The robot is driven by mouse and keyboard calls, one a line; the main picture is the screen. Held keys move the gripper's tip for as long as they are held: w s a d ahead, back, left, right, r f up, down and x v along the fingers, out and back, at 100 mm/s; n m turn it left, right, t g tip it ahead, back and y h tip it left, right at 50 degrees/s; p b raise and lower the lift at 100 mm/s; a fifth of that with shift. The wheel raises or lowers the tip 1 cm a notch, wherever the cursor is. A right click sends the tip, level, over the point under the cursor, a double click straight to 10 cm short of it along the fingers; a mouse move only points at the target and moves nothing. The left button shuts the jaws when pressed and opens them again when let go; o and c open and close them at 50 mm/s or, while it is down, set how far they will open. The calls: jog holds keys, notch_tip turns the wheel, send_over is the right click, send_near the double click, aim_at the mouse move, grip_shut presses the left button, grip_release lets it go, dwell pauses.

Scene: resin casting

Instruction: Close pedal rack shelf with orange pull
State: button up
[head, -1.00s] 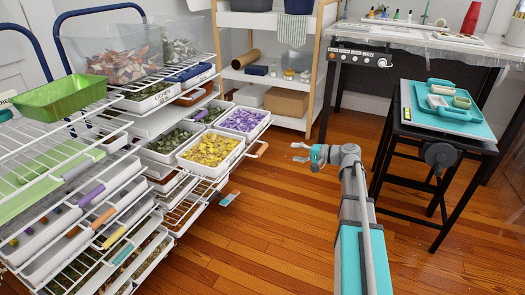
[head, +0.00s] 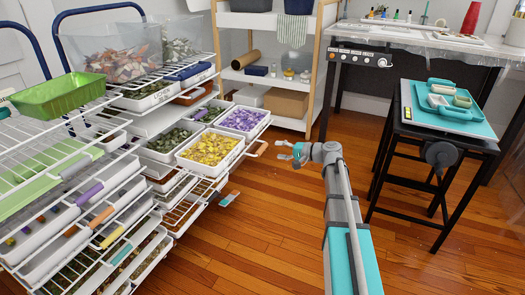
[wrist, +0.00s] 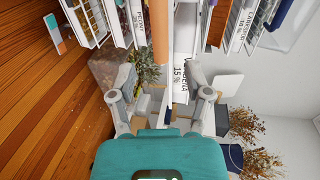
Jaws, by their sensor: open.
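The pedal rack (head: 185,120) stands at the left with several wire shelves. One shelf sticks out toward the right, bearing trays of yellow (head: 208,149), purple and green petals. Its orange pull (head: 258,149) is at its front right corner. My gripper (head: 289,152) is open and empty, a little to the right of the pull and apart from it. In the wrist view, the orange pull (wrist: 160,32) runs down from the top edge, ahead of the gap between my open fingers (wrist: 160,80).
Lower shelves with other coloured pulls, such as a blue one (head: 229,198), also stick out. A white shelf unit (head: 266,80) stands behind. A black stand with a teal tray (head: 447,118) is at the right. The wooden floor between is clear.

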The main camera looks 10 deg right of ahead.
aim_at(263, 149)
jog(key=shift+b+x, duration=0.7)
jog(key=shift+x, duration=3.05)
grip_shut()
